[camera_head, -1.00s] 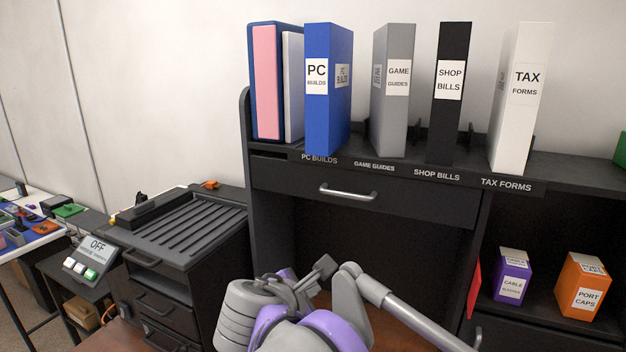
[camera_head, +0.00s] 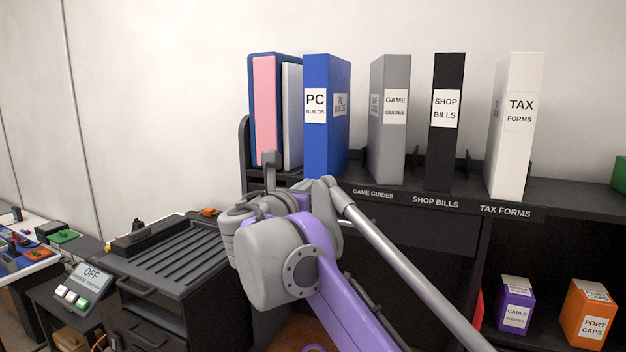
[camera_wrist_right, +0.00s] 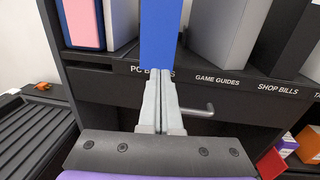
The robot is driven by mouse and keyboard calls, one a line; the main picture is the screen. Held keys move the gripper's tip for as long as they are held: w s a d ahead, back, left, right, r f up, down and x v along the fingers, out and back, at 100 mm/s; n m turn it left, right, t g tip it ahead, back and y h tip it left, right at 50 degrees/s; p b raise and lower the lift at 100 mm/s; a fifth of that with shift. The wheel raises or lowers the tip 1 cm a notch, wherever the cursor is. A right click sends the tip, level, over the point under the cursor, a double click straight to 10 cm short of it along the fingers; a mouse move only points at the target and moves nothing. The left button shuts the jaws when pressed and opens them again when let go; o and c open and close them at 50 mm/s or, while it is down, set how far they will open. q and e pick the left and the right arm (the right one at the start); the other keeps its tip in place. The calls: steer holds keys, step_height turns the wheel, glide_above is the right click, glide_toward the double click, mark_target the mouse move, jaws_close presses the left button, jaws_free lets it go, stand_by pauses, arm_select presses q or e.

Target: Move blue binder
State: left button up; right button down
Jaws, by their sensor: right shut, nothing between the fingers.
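The blue binder (camera_head: 325,120), labelled PC Builds, stands upright on the black shelf, between a dark blue folder with pink and white inside (camera_head: 272,110) and the grey Game Guides binder (camera_head: 389,120). My right gripper (camera_head: 270,165) is raised at shelf height, just left of and below the blue binder in the head view. In the right wrist view the blue binder (camera_wrist_right: 161,35) is straight ahead, and my right gripper (camera_wrist_right: 160,78) is shut and empty, its tips overlapping the binder's lower end. I cannot tell whether they touch. My left gripper is not in view.
The Shop Bills binder (camera_head: 446,120) and Tax Forms binder (camera_head: 515,125) stand further right on the shelf. A drawer handle (camera_wrist_right: 197,112) juts out below the shelf. Purple (camera_head: 515,303) and orange (camera_head: 589,312) boxes sit lower right. A ribbed black unit (camera_head: 165,255) stands at left.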

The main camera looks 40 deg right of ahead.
mark_target(318, 176)
steer(key=shift+x, duration=2.05)
steer(key=shift+d, duration=0.1)
